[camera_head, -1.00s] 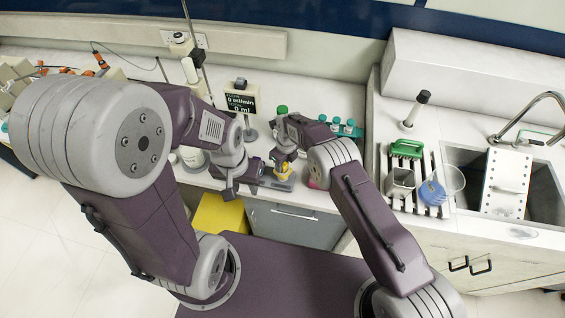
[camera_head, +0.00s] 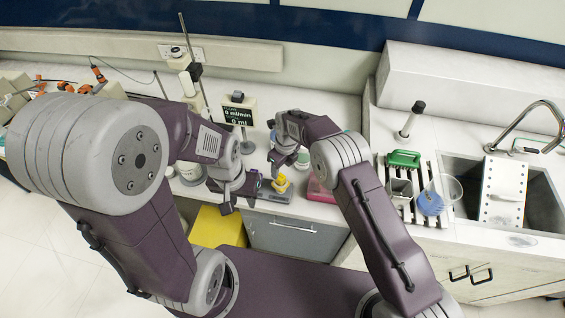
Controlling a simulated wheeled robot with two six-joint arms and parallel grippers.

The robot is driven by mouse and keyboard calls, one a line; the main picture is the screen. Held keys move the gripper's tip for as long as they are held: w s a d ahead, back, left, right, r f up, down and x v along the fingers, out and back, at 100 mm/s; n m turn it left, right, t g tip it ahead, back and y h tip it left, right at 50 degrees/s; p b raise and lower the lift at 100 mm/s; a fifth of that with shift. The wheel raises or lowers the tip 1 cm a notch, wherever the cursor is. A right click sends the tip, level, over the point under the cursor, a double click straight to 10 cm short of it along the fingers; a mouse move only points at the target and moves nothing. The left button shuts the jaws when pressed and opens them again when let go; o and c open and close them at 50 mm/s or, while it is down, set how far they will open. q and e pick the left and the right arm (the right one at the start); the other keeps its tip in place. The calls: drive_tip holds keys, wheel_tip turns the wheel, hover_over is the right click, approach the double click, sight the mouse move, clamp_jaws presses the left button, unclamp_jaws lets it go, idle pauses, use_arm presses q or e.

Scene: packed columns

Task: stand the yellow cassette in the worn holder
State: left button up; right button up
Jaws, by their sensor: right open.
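The yellow cassette (camera_head: 281,183) is small in view at the front of the bench. It rests on or in a low grey piece (camera_head: 278,196), which may be the worn holder; I cannot tell how it is seated. My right gripper (camera_head: 275,171) is open just behind and left of the cassette, apart from it in the picture. My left gripper (camera_head: 241,201) is left of the cassette near the bench's front edge, its fingers apart and nothing visible between them.
A pink box (camera_head: 320,191) is right of the cassette. A display unit (camera_head: 239,115) and a stand rod (camera_head: 190,50) are behind. A rack with a green piece (camera_head: 403,158) and beakers stands by the sink (camera_head: 545,195). A yellow bin (camera_head: 217,227) is below the bench.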

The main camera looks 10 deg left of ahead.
drive_tip(key=r, duration=0.4)
drive_tip(key=shift+s+d+r, duration=0.15)
drive_tip(key=shift+d+r, duration=0.15)
drive_tip(key=shift+r, duration=0.1)
